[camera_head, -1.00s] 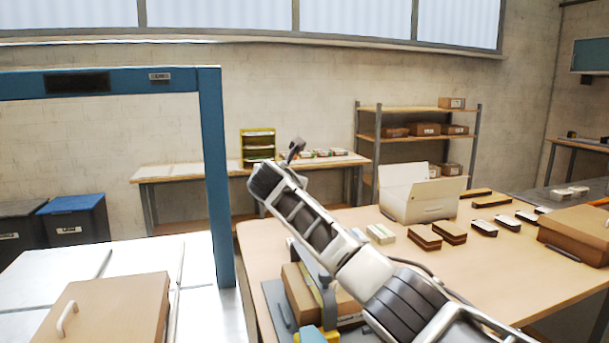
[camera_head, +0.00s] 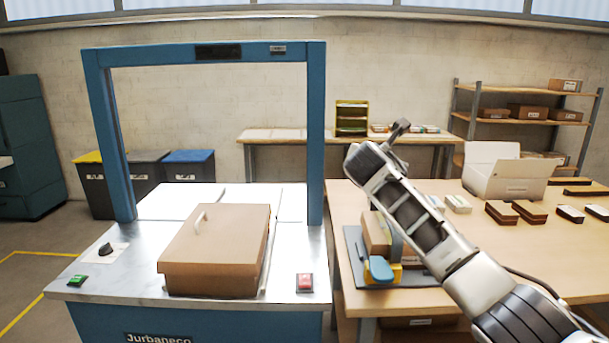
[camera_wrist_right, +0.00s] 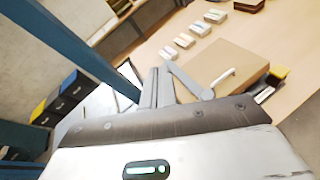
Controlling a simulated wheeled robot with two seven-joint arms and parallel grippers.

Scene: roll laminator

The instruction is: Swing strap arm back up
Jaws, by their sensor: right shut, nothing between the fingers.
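My left gripper is not in view.
A blue arch (camera_head: 318,140) stands left of my right arm, on a metal-topped machine with a large brown case (camera_head: 215,252), a red button (camera_head: 305,282) and a green button (camera_head: 77,281). An open white carton (camera_head: 505,175) and several small boxes lie on the right table.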

